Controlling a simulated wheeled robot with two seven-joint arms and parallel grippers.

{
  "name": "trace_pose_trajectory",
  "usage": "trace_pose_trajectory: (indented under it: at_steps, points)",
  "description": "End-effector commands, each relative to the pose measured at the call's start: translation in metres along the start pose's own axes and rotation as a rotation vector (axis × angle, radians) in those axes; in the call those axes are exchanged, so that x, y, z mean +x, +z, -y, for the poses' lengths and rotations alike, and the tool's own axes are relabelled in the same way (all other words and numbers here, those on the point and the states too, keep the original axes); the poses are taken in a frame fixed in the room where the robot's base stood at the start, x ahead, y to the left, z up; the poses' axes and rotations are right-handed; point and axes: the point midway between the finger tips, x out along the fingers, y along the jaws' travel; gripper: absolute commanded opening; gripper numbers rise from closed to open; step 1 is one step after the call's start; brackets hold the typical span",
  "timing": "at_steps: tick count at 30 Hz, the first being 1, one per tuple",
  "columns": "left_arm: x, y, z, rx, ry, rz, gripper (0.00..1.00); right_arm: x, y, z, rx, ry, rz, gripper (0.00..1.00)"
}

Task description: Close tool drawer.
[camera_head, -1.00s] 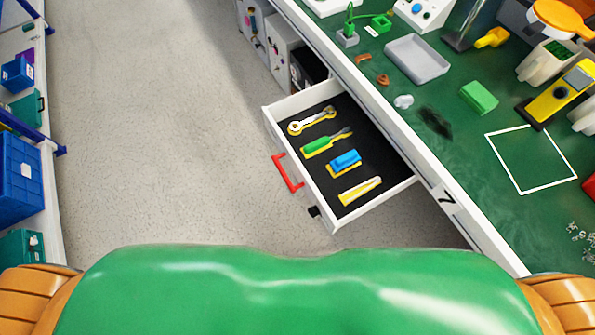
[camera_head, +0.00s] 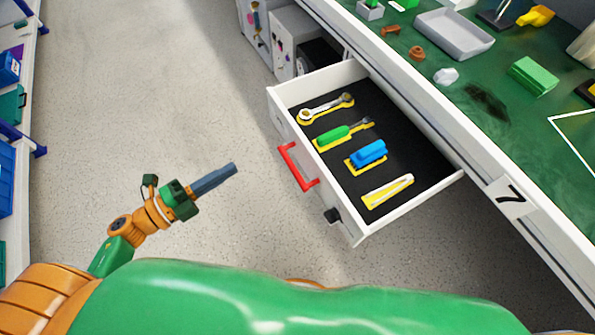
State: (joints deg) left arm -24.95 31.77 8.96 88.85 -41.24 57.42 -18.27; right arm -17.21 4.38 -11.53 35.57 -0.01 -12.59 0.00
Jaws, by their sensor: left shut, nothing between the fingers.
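The tool drawer (camera_head: 350,218) is pulled out from under the workbench, white with a dark lining. Its red handle (camera_head: 299,166) is on the front, which faces left and down in the picture. Inside lie a wrench (camera_head: 325,107), a green screwdriver (camera_head: 335,134), a blue tool (camera_head: 369,152) and a pale yellow-edged tool (camera_head: 387,191). My left gripper (camera_head: 230,169) is shut and empty, left of the handle and apart from the drawer. My right gripper is not in view.
The green workbench (camera_head: 480,140) with a number 7 label runs along the right above the drawer. It bears a grey tray (camera_head: 455,35) and a green block (camera_head: 533,76). Shelving with blue bins stands at the far left. The floor (camera_head: 150,90) between is clear.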

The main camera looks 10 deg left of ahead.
Motion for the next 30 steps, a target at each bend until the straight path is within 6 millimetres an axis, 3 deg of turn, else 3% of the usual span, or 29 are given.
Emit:
trace_pose_trajectory:
  at_steps: [1,5,21,30]
  points:
    - [0.001,-0.011,-0.004,0.071,0.003,-0.079,0.00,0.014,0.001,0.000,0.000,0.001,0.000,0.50]
    - [0.009,-0.025,0.008,0.126,0.001,-0.146,0.00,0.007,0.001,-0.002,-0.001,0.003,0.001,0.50]
    - [0.118,-0.039,0.009,0.117,-0.002,-0.138,0.00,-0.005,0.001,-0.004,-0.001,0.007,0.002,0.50]
    - [0.140,-0.043,0.007,0.115,0.001,-0.138,0.00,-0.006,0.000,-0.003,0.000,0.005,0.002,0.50]
